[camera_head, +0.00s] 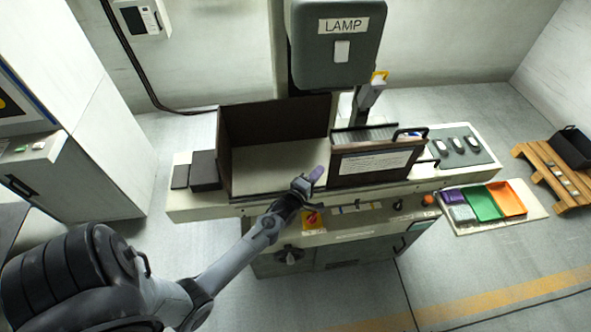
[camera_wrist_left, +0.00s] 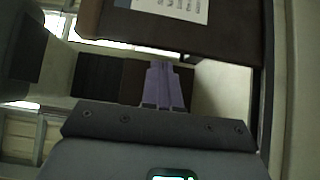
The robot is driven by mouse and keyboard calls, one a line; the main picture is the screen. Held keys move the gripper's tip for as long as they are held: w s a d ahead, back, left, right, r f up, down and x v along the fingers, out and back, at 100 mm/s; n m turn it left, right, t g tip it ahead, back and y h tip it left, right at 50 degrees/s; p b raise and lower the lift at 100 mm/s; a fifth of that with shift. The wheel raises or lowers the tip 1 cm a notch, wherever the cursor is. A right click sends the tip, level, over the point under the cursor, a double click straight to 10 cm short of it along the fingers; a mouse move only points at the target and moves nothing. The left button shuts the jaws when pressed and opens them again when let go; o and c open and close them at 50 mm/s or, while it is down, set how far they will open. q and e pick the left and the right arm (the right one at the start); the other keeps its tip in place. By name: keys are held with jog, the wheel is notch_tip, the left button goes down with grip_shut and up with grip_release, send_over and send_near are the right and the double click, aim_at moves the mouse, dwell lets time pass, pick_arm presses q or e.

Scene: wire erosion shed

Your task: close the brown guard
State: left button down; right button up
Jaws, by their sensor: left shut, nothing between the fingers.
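The brown guard (camera_head: 345,181) is a dark brown panel with a white printed label, standing at the right half of the machine's front. Its left part stands open, showing the pale table and the brown back and left walls. A black handle (camera_head: 408,132) is at the panel's upper right. My left gripper (camera_head: 317,174) has purple fingers and is shut and empty, just left of the panel's left edge. In the left wrist view the fingers (camera_wrist_left: 163,85) point toward the opening, with the guard (camera_wrist_left: 130,28) across the top. I cannot tell whether they touch it. My right gripper is not in view.
A grey lamp housing (camera_head: 335,45) marked LAMP hangs above the machine. Dark blocks (camera_head: 204,171) lie on the machine's left end, and a grey plate with switches (camera_head: 457,150) on its right. Coloured trays (camera_head: 484,203) and a wooden pallet (camera_head: 556,176) are at right.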

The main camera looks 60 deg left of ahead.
pick_arm(q)
jog(key=a+v, duration=0.1)
jog(key=v, duration=1.1)
jog(key=s+d+r+m+g+h+p, duration=0.25)
jog(key=d+r+m+h+p, duration=0.25)
jog(key=d+r+m+p, duration=0.6)
jog(key=s+d+r+m+g, duration=0.2)
jog(key=s+d+m+g, duration=0.2)
jog(key=s+m+g, duration=0.1)
jog(key=s+d+r+m+g+h, duration=0.1)
jog(key=s+d+m+g, duration=0.3)
jog(key=s, duration=0.5)
jog(key=r+m+g, duration=0.1)
jog(key=m+g, duration=0.1)
jog(key=m, duration=0.1)
jog(key=shift+s+d+r, duration=0.25)
jog(key=shift+s+d, duration=0.05)
jog(key=shift+d, duration=0.1)
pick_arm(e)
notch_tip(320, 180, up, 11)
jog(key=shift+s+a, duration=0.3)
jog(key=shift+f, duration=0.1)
